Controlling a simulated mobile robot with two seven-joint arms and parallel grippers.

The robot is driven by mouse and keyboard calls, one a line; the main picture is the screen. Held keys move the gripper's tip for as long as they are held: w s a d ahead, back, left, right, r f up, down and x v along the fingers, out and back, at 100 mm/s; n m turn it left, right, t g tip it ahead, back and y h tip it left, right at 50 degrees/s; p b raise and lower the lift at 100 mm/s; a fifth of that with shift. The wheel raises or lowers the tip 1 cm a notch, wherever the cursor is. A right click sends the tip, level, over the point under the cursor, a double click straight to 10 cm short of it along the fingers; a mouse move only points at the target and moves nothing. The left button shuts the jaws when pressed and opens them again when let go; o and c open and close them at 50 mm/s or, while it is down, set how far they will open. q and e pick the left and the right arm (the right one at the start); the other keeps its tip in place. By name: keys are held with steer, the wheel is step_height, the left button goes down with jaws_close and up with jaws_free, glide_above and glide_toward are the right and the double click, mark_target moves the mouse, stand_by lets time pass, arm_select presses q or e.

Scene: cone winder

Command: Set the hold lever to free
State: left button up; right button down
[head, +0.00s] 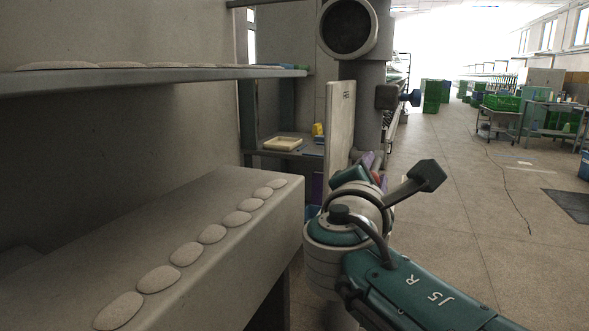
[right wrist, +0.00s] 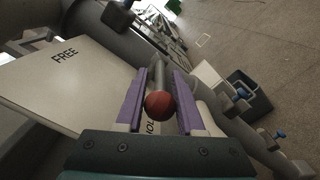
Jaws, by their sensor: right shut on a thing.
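The hold lever (right wrist: 158,78) is a grey rod with a red ball knob (right wrist: 158,104) in the right wrist view. It stands in front of a pale label plate (right wrist: 75,85), which also shows edge-on in the head view (head: 340,125). The plate reads FREE at the left; a partly covered word, seemingly HOLD, is beside the lever. My right gripper (right wrist: 160,82) has its purple fingers on both sides of the lever, shut on it. In the head view my right wrist hides most of the lever. My left gripper is not in view.
A grey machine ledge (head: 200,210) with several pale oval pads fills the left, under a shelf (head: 150,78). A small table with a cream tray (head: 283,144) stands behind. A grey column (head: 365,110) is just beyond the plate. Open floor (head: 480,210) lies to the right.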

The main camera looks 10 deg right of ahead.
mark_target(375, 166)
stand_by(0.8)
steer(key=shift+r, duration=0.1)
steer(key=shift+r+p, duration=0.1)
steer(key=shift+p, duration=0.2)
steer(key=r+g+y+p, duration=0.1)
steer(key=p, duration=0.3)
steer(key=r+g+y+p, duration=0.1)
steer(key=g+p, duration=0.1)
steer(key=p, duration=0.2)
steer(key=r+g+y+p, duration=0.1)
steer(key=r+p, duration=0.1)
steer(key=p, duration=0.3)
steer(key=shift+w+d+r+g, duration=0.1)
steer(key=shift+w+d+g, duration=0.1)
steer(key=shift+w+g, duration=0.15)
steer(key=shift+w+d+r+g+y+p, duration=0.25)
steer(key=shift+g+p, duration=0.2)
steer(key=shift+p, duration=0.3)
steer(key=shift+f, duration=0.1)
steer(key=shift+f+y, duration=0.1)
steer(key=shift+y, duration=0.15)
